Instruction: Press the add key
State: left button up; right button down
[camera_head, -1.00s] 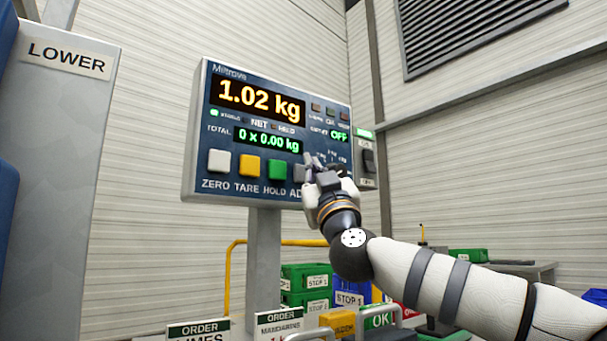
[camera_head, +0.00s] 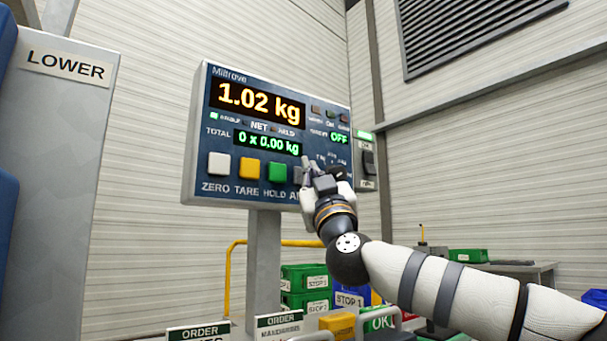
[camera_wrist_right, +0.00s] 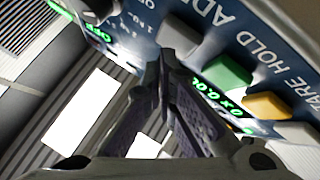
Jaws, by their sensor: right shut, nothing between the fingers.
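The scale's panel (camera_head: 225,135) reads 1.02 kg, with a total of 0 x 0.00 kg. The grey add key (camera_head: 297,175) is at the right end of the key row, and my gripper partly hides it and its label. The key also shows in the right wrist view (camera_wrist_right: 180,36), just beyond the fingertips. My right gripper (camera_head: 308,163) is shut and empty, with its tips in front of the panel close to the add key. I cannot tell whether they touch it. My left gripper is not in view.
White zero (camera_head: 219,163), yellow tare (camera_head: 249,168) and green hold (camera_head: 277,172) keys lie left of the add key. A switch box (camera_head: 367,163) is right of the panel. Green crates (camera_head: 304,280) and order signs (camera_head: 279,325) stand below.

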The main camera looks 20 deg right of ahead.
jog(key=shift+w, duration=0.1)
jog(key=shift+w+a+p, duration=0.15)
jog(key=shift+w+p, duration=0.2)
jog(key=shift+w, duration=0.05)
dwell(0.6)
jog(key=shift+s+d, duration=0.25)
jog(key=shift+s, duration=0.55)
jog(key=s, duration=0.1)
jog(key=s+d, duration=0.1)
jog(key=s, duration=0.2)
jog(key=shift+s+d, duration=0.35)
dwell(0.6)
